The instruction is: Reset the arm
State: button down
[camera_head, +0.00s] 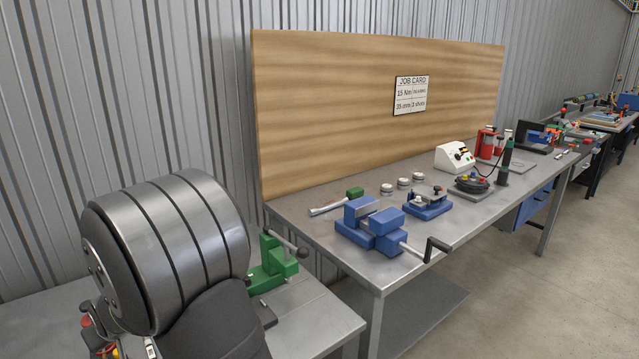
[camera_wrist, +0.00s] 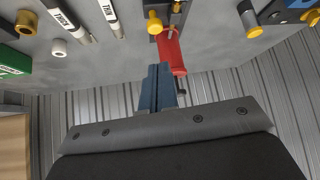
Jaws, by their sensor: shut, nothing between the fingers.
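My gripper (camera_wrist: 157,72) shows in the wrist view as two blue-grey fingers side by side, shut with nothing between them. A red cylindrical tool (camera_wrist: 172,50) lies just beyond the fingertips in the picture; I cannot tell whether they touch. In the head view my arm's large grey links fill the lower left, and the gripper cannot be made out there.
In the head view a green vise (camera_head: 273,265) stands close to my arm. The steel bench (camera_head: 315,230) carries a blue vise (camera_head: 372,232) and a white box (camera_head: 455,157). In the wrist view, marked tubes (camera_wrist: 66,20) and a yellow-topped tool (camera_wrist: 254,30) lie near the fingers.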

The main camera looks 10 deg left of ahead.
aim_at(117, 353)
jog(key=shift+x, duration=4.45)
jog(key=shift+s+d+f, duration=0.1)
jog(key=shift+d+f, duration=0.05)
jog(key=c, duration=0.6)
grip_release()
jog(key=shift+s, duration=0.1)
jog(key=o, duration=0.4)
jog(key=shift+s+d, duration=0.3)
jog(key=shift+o, duration=1)
jog(key=s+d+y, duration=0.1)
jog(key=s+d, duration=0.2)
jog(key=s+d+y, duration=0.1)
jog(key=s+d, duration=0.3)
jog(key=shift+s+d+f+t, duration=0.15)
jog(key=shift+s+t, duration=0.1)
jog(key=shift+t, duration=0.15)
jog(key=s+d+r+t+y, duration=0.1)
jog(key=s+d+r+y, duration=0.15)
jog(key=s+d, duration=0.55)
jog(key=shift+n, duration=0.3)
jog(key=x, duration=0.3)
jog(key=w+x, duration=0.1)
jog(key=x, duration=0.2)
jog(key=d+x, duration=0.1)
jog(key=x, duration=0.2)
jog(key=shift+w+a+f, duration=0.1)
jog(key=shift+w+f, duration=0.1)
jog(key=shift+w, duration=0.3)
jog(key=v, duration=1)
